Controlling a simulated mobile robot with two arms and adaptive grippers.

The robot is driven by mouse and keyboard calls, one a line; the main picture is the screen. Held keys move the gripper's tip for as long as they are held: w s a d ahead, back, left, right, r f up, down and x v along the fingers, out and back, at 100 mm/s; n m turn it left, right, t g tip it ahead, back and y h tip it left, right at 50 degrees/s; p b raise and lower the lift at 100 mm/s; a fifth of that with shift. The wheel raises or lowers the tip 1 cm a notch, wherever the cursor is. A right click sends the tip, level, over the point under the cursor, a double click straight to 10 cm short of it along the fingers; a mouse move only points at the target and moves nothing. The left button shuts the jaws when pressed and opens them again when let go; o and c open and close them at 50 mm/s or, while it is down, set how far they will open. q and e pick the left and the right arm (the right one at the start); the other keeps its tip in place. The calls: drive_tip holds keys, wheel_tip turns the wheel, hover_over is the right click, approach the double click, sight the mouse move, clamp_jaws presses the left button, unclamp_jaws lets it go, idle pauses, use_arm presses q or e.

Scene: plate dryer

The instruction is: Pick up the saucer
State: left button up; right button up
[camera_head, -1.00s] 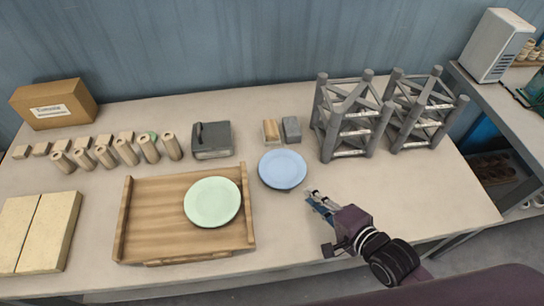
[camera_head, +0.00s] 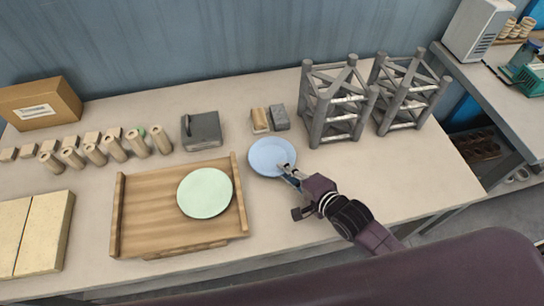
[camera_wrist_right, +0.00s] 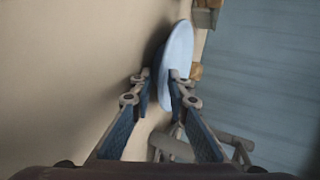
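The light-blue round saucer (camera_head: 268,153) rests right of the wooden tray in the head view. My right gripper (camera_head: 285,168) reaches its near right rim. In the right wrist view, the saucer (camera_wrist_right: 178,50) appears nearly edge-on, with its rim between the fingertips of the right gripper (camera_wrist_right: 160,75). The fingers are apart, with a gap visible beside the rim; firm contact on both sides does not show. A pale green plate (camera_head: 205,193) lies on the wooden tray. My left gripper is out of view.
The wooden tray (camera_head: 150,205) stands left of the saucer. Grey rack frames (camera_head: 335,105) stand to its right. A small wood block (camera_head: 260,120) and grey block (camera_head: 280,117) lie behind it. The table's right front is clear.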

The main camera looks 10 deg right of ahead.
clamp_jaws()
drive_tip(key=shift+r, duration=0.15)
